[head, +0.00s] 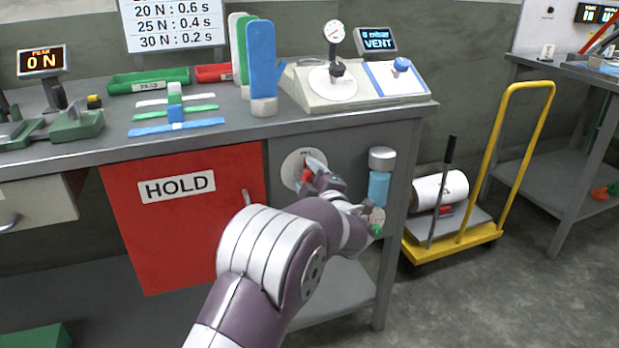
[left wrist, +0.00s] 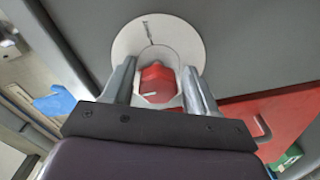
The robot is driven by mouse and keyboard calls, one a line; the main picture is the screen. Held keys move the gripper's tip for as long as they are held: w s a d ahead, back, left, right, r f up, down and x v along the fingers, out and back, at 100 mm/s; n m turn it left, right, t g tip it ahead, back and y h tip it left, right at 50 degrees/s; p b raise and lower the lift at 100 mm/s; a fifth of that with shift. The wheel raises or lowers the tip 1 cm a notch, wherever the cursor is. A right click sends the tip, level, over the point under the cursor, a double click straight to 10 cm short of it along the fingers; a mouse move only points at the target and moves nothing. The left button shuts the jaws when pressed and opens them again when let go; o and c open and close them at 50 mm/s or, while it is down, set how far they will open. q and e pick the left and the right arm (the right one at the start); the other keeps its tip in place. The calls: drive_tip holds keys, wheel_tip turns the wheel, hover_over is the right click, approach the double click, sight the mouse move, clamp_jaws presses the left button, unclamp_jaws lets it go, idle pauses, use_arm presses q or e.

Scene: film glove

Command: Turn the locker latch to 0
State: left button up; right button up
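The locker latch is a red knob (head: 307,174) on a round white plate (head: 292,168), set in the grey panel right of the red HOLD door. My left gripper (head: 316,170) is at the latch and partly covers it. In the left wrist view the red knob (left wrist: 157,84) sits between the two fingers of my left gripper (left wrist: 159,66). The fingers stand apart on either side of it, with a narrow gap showing at the right. The white plate (left wrist: 185,35) carries small dark lettering, too small to read, and a thin line. My right gripper is not in view.
The red HOLD door (head: 180,240) has a small handle. The bench top (head: 330,122) overhangs the panel. A yellow trolley (head: 490,235) stands at the right.

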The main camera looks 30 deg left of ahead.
use_arm(q)
drive_tip(key=shift+r, duration=0.1)
drive_tip(key=shift+s+d, duration=0.1)
drive_tip(key=shift+d, duration=0.05)
drive_tip(key=p+v, duration=0.3)
drive_tip(key=v, duration=0.9)
drive_tip(key=shift+s+p, duration=0.2)
drive_tip(key=shift+p, duration=0.15)
drive_tip(key=shift+d, duration=0.1)
